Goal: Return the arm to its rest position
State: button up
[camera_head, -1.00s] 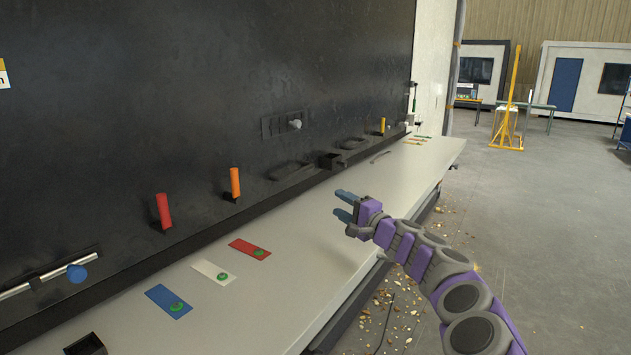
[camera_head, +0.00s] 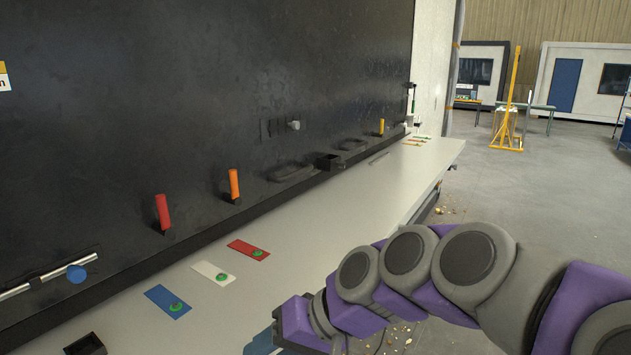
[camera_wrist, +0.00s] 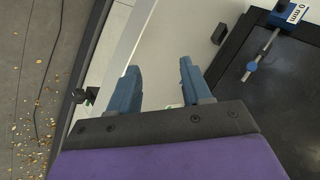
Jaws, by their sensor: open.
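My purple and grey arm reaches in from the right of the head view and is folded back close to the camera. My gripper (camera_head: 262,342) is at the bottom of the head view, over or beside the bench's front edge, mostly hidden behind my own arm. In the wrist view my gripper (camera_wrist: 158,85) shows two blue fingers spread apart with nothing between them. The white bench top (camera_head: 330,205) lies beyond the fingers.
A black panel (camera_head: 250,80) rises behind the bench. Red (camera_head: 163,211) and orange (camera_head: 234,184) cylinders stand along it. Blue (camera_head: 168,301), white (camera_head: 213,272) and red (camera_head: 248,249) cards lie on the bench. A black open box (camera_head: 86,345) is at front left.

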jog(key=s+d+f+m+g+h, duration=0.1)
jog(key=s+d+f+h, duration=0.3)
jog(key=s+d+f, duration=0.3)
jog(key=s+d+f+m+g+h, duration=0.1)
jog(key=s+d+f+h, duration=0.3)
jog(key=s+d, duration=0.9)
notch_tip(320, 180, down, 3)
jog(key=shift+f+m+g+h, duration=0.1)
jog(key=shift+m+g+h, duration=0.2)
jog(key=shift+g+h, duration=0.1)
jog(key=shift+w, duration=0.1)
jog(key=shift+c, duration=0.6)
